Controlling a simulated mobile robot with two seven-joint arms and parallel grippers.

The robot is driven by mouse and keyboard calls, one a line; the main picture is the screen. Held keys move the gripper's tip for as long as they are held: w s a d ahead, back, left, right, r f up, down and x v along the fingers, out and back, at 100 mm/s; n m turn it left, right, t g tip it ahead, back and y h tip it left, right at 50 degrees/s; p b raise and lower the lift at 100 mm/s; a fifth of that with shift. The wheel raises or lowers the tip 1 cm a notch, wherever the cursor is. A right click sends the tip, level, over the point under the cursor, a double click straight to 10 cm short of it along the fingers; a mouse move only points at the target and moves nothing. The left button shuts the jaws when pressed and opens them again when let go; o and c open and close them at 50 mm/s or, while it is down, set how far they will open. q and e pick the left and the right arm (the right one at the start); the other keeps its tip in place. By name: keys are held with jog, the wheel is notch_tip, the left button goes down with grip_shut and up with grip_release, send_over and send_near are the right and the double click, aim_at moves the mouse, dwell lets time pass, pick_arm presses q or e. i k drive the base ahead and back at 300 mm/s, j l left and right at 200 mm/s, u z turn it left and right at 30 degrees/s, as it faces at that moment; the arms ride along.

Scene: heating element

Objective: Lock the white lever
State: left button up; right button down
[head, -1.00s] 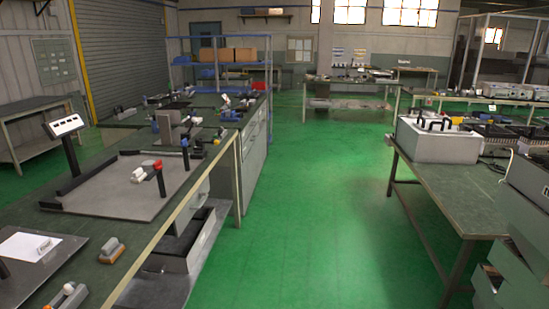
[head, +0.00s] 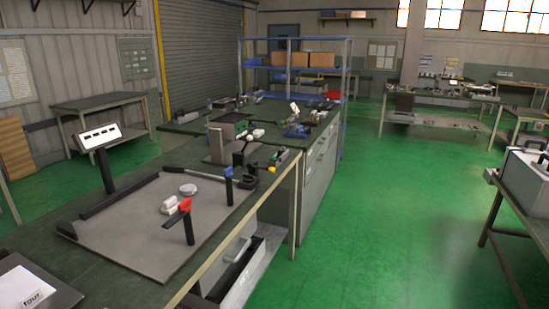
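A grey base plate (head: 125,239) lies on the long green-topped workbench at the left. A small white piece (head: 170,206) sits near the middle of the plate and may be the white lever; its exact shape and whether it is locked are too small to tell. Right by it stands a black post with a red top (head: 187,218). A black post with a blue top (head: 229,184) stands at the plate's right side. A round grey disc (head: 188,189) lies behind the white piece. Neither of my grippers is in view.
A tilted white panel on a black stand (head: 99,137) rises at the plate's back left. A dark board with a paper sheet (head: 27,288) lies at the lower left. Another bench with a grey box (head: 527,178) stands at the right. The green floor between is clear.

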aim_at(249, 138)
jog(key=i+l+u, duration=0.3)
jog(key=i, duration=0.15)
jog(key=u, duration=0.9)
jog(key=i+l+u, duration=0.15)
jog(key=l+u, duration=0.25)
jog(key=i+l+u, duration=0.1)
jog(key=l+u, duration=0.75)
jog(key=l, duration=0.4)
jog(key=l+u, duration=0.1)
jog(key=l, duration=0.35)
jog(key=k+l+u, duration=0.15)
jog(key=l, duration=0.85)
jog(key=k+l, duration=0.15)
jog(key=l, duration=0.9)
jog(key=k+l, duration=0.15)
jog(key=l, duration=0.35)
